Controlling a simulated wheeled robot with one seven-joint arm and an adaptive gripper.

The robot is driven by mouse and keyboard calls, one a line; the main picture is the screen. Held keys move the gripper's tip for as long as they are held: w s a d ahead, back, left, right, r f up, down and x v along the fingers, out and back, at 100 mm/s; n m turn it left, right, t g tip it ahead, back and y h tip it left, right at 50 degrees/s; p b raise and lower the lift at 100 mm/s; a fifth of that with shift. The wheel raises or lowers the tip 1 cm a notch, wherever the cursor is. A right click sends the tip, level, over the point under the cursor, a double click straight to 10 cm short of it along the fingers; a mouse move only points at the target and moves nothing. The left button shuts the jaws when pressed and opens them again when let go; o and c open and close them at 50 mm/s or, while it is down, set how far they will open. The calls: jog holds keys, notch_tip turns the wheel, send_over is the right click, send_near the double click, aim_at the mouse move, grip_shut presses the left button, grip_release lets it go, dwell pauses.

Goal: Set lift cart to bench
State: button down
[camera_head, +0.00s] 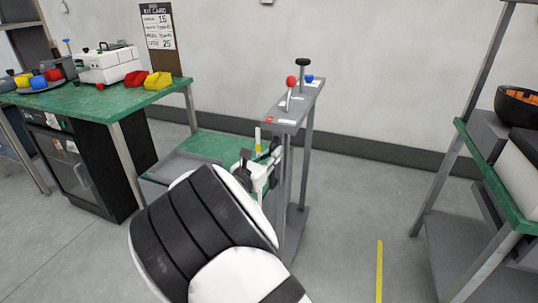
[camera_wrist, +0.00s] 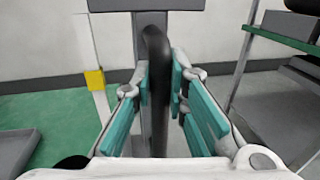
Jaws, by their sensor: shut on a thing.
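The lift cart appears to be the low green platform (camera_head: 215,146) with a grey tray (camera_head: 185,166) at its near side, below the height of the bench (camera_head: 130,97). The green-topped bench stands to its left. The platform also shows at the left of the wrist view (camera_wrist: 62,112). My gripper (camera_head: 262,168) is right of the platform, beside a grey stand, and partly hidden by my arm. In the wrist view my gripper (camera_wrist: 159,95) has its teal pads closed on a black upright handle (camera_wrist: 155,60).
The grey stand (camera_head: 299,115) carries red, black and blue knobs. A rack with a green shelf (camera_head: 480,165) stands at the right. The bench holds a white machine (camera_head: 108,66) and red and yellow bins. A yellow floor stripe (camera_head: 380,270) crosses clear floor.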

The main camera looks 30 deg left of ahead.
jog(key=shift+a, duration=0.45)
jog(key=c, duration=1.6)
grip_release()
jog(key=shift+a, duration=0.1)
jog(key=shift+o, duration=0.2)
jog(key=s, duration=1.2)
jog(key=shift+d, duration=0.35)
